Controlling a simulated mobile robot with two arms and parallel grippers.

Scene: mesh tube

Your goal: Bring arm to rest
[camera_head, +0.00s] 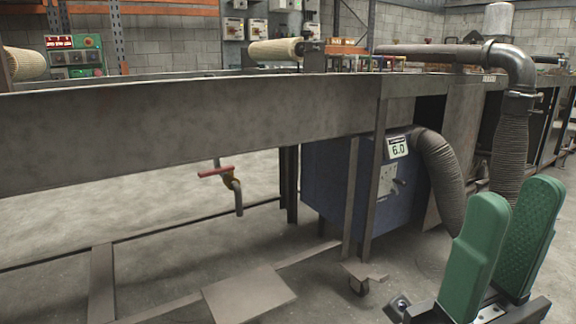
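My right gripper (515,212) shows at the lower right, its two green fingers pointing up. A gap shows between the fingers, and I see nothing held in it. It appears in front of the ribbed grey hose (510,150). My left gripper is out of view. A pale mesh tube (275,49) lies on the far side of the long metal bench. Another pale mesh tube (24,64) shows at the left edge, partly cut off.
The long grey metal bench (190,125) crosses the view. Under it are a blue cabinet (328,183) marked 6.0, a red-handled tap (215,172) and floor-level metal bars. A thick pipe (512,62) bends down at the right. A panel with buttons (75,57) stands behind.

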